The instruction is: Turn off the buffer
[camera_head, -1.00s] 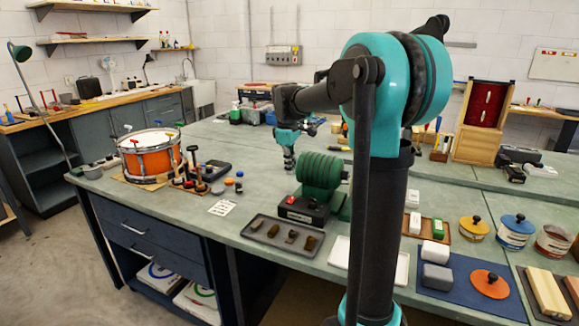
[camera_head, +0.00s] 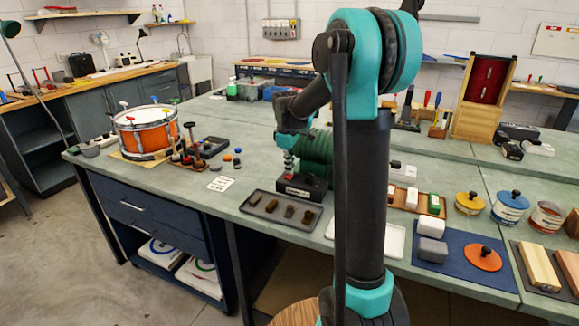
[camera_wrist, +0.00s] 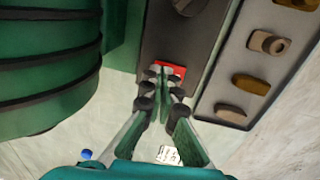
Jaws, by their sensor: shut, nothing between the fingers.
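The buffer is a green ribbed machine (camera_head: 318,147) on the bench, partly hidden by my arm in the head view. Its ribbed green side (camera_wrist: 45,75) fills the left of the wrist view. A dark switch box (camera_head: 303,190) sits at its front. The box (camera_wrist: 168,40) has a red switch (camera_wrist: 178,70) in the wrist view. My gripper (camera_head: 289,174) points down over the box, in front of the buffer. In the wrist view its shut, empty fingertips (camera_wrist: 163,74) overlap the red switch's near edge; I cannot tell whether they touch it. The switch's position is unclear.
A white tray (camera_head: 398,240) is at right. An orange drum (camera_head: 147,137) stands at left. Bench surface left of the buffer is partly clear.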

